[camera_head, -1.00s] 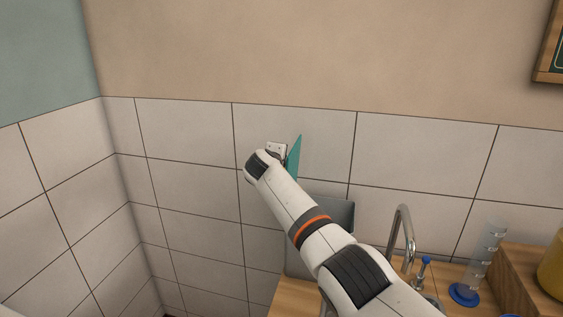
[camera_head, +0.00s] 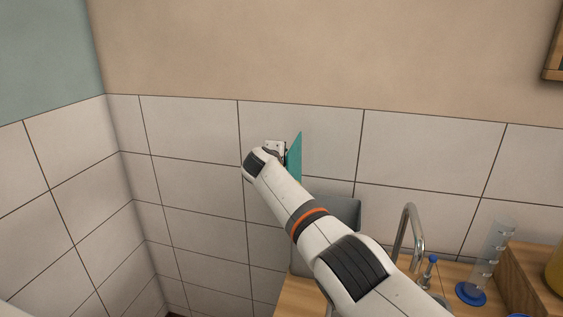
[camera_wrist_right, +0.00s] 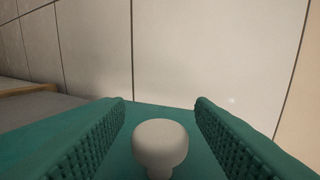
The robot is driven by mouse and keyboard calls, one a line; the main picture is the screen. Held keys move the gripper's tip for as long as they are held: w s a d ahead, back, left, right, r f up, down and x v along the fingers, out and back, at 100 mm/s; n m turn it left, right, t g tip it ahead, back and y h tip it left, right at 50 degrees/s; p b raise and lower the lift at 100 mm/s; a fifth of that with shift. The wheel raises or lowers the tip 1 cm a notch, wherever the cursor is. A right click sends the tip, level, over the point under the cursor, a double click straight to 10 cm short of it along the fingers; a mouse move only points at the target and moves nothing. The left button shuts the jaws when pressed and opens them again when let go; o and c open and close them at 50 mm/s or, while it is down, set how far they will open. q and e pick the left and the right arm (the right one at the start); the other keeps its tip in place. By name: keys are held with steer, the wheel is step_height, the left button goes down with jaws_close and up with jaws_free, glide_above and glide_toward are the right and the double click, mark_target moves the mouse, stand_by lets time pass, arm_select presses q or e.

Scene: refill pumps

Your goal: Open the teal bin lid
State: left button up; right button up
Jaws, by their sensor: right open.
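The teal lid (camera_head: 295,158) stands up steeply in the head view, seen nearly edge-on beside my right wrist. In the right wrist view the teal lid (camera_wrist_right: 190,114) spans the lower part, with a pale round knob (camera_wrist_right: 161,142) on it. My right gripper (camera_wrist_right: 160,112) is open, one textured teal finger on each side of the knob, with gaps between. In the head view my right arm covers most of the gripper and the lid's lower part. My left gripper is not in view.
A tiled wall (camera_head: 190,195) stands close behind the lid. A grey panel or basin (camera_head: 340,212) and a tap (camera_head: 409,232) are right of it. A clear cylinder on a blue base (camera_head: 472,293) stands on the wooden counter (camera_head: 290,300).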

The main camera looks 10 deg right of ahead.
steer(key=shift+s, duration=0.15)
steer(key=b+v, duration=0.3)
steer(key=v, duration=0.9)
steer(key=shift+b, duration=0.3)
